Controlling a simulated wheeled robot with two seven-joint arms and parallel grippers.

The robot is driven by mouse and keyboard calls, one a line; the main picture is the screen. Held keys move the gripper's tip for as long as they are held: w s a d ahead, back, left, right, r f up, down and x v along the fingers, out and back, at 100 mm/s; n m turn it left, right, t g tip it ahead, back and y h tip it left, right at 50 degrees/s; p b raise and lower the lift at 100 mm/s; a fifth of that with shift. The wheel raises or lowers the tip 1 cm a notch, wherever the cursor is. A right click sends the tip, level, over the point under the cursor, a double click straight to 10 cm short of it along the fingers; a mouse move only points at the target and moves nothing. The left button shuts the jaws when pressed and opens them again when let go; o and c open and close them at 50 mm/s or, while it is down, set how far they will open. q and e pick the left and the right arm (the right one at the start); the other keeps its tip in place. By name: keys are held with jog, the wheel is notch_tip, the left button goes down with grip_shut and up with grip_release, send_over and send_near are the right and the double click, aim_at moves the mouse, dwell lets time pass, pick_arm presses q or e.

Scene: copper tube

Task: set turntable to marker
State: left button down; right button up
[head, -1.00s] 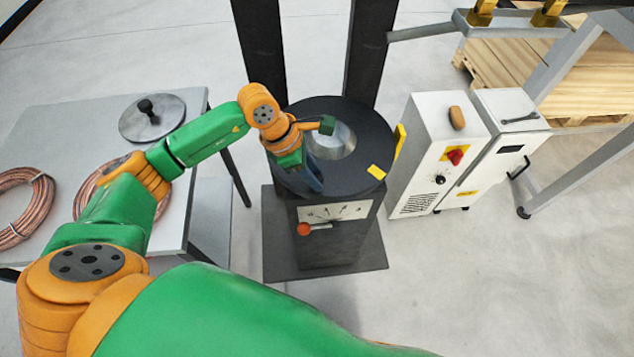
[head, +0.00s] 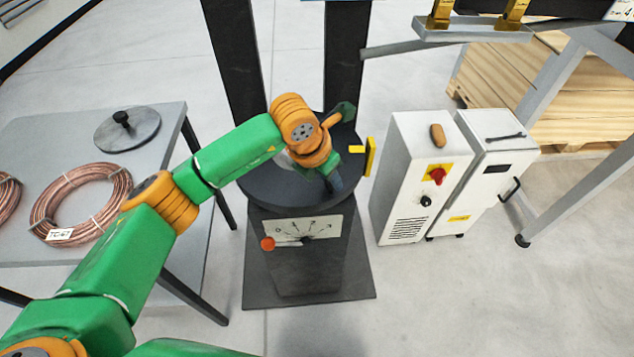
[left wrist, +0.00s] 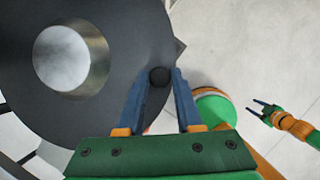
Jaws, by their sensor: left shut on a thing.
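The turntable (head: 262,192) is a dark round disc on a dark pedestal, with a pale metal cylinder at its middle, mostly hidden by my arm in the head view. The cylinder shows in the left wrist view (left wrist: 66,60). A yellow patch (head: 357,149) on the disc's right rim lies beside an upright yellow marker plate (head: 370,158). My left gripper (head: 335,183) is at the rim, its blue fingers shut on a dark round knob (left wrist: 160,76). My right gripper (left wrist: 260,108) shows small in the left wrist view, fingers apart and empty.
A dial with an orange-tipped pointer (head: 268,243) is on the pedestal front. A grey table (head: 180,125) with copper coils (head: 80,203) and a lidded disc stands left. White cabinets (head: 415,180) stand close right. The front-right floor is clear.

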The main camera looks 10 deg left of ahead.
pick_arm(q)
jog(key=shift+w+d+f+n, duration=0.1)
jog(key=shift+w+d+n, duration=0.2)
jog(key=shift+d, duration=0.1)
jog(key=c, duration=0.6)
grip_release()
jog(key=b+v, duration=0.1)
jog(key=v, duration=0.6)
jog(key=shift+d, duration=0.1)
